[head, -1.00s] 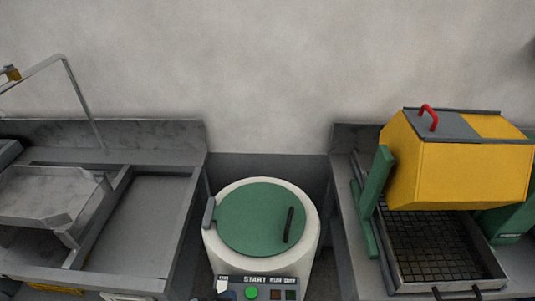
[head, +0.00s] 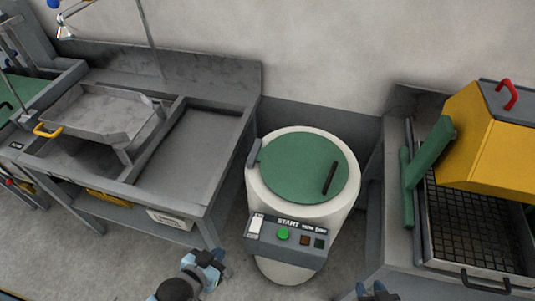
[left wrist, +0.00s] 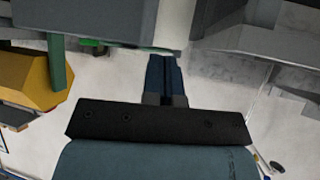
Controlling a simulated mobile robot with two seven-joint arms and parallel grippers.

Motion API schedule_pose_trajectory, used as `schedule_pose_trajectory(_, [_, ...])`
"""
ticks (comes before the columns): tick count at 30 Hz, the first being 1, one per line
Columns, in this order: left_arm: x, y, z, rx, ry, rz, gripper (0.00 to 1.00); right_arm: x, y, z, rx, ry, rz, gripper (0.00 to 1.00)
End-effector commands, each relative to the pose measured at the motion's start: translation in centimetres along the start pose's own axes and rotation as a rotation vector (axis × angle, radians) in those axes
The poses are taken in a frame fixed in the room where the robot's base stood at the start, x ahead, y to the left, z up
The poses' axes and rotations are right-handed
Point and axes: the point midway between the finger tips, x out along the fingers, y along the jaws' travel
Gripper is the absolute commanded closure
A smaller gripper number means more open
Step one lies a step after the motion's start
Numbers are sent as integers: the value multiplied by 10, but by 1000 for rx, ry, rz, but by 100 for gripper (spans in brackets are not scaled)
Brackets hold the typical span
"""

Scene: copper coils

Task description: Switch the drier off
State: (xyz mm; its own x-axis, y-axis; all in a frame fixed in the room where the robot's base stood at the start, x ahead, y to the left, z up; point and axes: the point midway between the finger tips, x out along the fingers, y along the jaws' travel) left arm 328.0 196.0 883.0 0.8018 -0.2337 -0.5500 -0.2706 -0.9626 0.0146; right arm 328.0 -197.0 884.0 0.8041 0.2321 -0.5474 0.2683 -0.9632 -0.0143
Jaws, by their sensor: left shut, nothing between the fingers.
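The drier (head: 345,200) is a cream drum with a green lid (head: 295,165) that lies closed and has a black handle. Its grey control panel (head: 268,238) faces front, with a white switch (head: 256,225) at the left, a green button (head: 283,235) under the word START, and a brown button (head: 304,240) and a dark green one (head: 319,244) at the right. My left gripper (head: 214,262) is low, left of the panel and apart from it. In the left wrist view its fingers (left wrist: 163,65) are together and empty. My right gripper (head: 375,291) barely shows at the bottom edge; its jaws are unclear.
A grey sink bench (head: 195,160) with a tilted tray (head: 100,115) stands left of the drier. Open floor (head: 120,255) lies at the front left.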

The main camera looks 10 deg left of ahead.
Motion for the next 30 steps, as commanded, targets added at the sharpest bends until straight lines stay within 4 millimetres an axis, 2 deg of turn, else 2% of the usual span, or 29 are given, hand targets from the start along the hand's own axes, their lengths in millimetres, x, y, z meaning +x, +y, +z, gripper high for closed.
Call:
schedule_pose_trajectory(5, [17,6,-22,25,1,50,100,2,0,3,1,-1,0,63])
schedule_pose_trajectory(10, [46,23,-68,102,-21,174,100,5,0,7,1,-2,-1,63])
schedule_pose_trajectory(15, [65,43,-112,231,-72,321,100,8,-2,12,2,-4,-3,63])
schedule_pose_trajectory(23, [69,58,-159,498,-191,522,100,12,-3,19,2,-6,-7,63])
schedule_pose_trajectory(30, [55,48,-186,783,-351,667,100,16,-3,25,1,-5,-9,63])
